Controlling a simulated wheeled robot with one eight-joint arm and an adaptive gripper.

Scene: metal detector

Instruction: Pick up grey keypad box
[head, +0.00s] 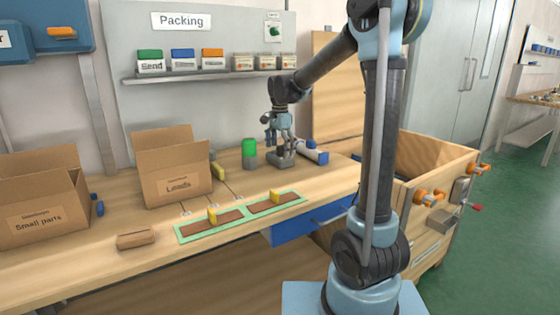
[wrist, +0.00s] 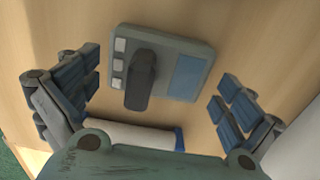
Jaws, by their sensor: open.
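The grey keypad box (wrist: 168,62) lies on the wooden table in the wrist view, between my two open fingers. It has small light buttons at its left, a blue panel at its right and a dark raised part in the middle. In the head view the grey keypad box (head: 281,159) shows directly below my gripper (head: 277,140), partly hidden by the fingers. My gripper also shows in the wrist view (wrist: 160,98); it is open, with padded fingers on both sides of the box. I cannot tell whether they touch it.
A white and blue cylinder (head: 312,152) lies close to the box's right. A green-topped cylinder (head: 249,152) stands to its left. The Leads carton (head: 178,187) and a green-edged mat (head: 238,219) with yellow pieces are further left and in front. A shelf (head: 205,75) hangs behind.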

